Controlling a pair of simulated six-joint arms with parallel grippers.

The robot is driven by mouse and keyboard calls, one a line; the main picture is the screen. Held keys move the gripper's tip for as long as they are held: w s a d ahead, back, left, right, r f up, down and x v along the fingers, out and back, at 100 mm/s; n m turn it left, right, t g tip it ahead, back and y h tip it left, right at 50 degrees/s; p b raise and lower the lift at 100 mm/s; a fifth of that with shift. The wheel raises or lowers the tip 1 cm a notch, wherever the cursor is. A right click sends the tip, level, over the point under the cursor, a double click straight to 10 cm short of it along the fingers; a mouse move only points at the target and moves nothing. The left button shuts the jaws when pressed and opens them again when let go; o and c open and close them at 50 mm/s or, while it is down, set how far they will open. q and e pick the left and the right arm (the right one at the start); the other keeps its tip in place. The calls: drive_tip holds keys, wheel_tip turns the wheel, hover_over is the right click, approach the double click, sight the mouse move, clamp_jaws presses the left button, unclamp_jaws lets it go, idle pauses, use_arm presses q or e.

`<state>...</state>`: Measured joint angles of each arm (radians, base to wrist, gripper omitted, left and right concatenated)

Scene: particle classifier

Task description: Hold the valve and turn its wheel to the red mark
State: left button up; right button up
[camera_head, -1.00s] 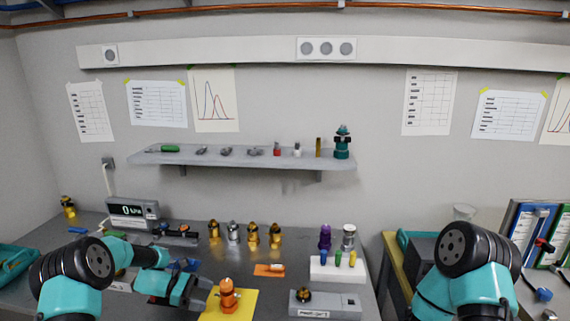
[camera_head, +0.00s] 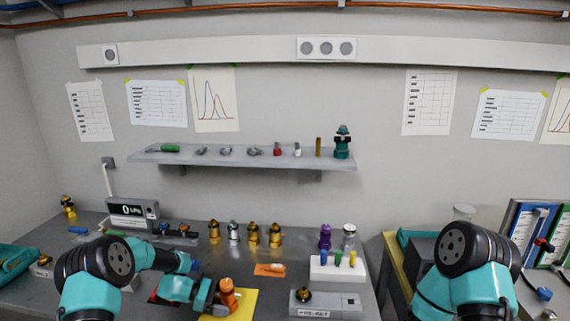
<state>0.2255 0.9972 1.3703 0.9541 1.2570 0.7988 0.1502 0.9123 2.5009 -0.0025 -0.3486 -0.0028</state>
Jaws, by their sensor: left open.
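An orange upright fitting (camera_head: 228,296) with a rounded top stands on a yellow mat (camera_head: 246,303) near the front of the grey bench; it looks like the valve, but I cannot make out its wheel or a red mark. My left gripper (camera_head: 216,298) is open, low at the fitting's left side. Its fingers overlap the fitting's left edge in the picture, and I cannot tell whether they touch it. My right gripper is out of view; only part of my right arm shows at the lower right.
A grey box with a dark and gold knob (camera_head: 304,296) stands to the right. Several brass and silver fittings (camera_head: 254,236) line the bench behind. An orange card (camera_head: 269,270) lies between. A white block (camera_head: 337,270) holds coloured pegs. A shelf (camera_head: 240,157) hangs on the wall.

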use_arm(q)
drive_tip(key=shift+c, duration=0.4)
drive_tip(key=c, duration=1.3)
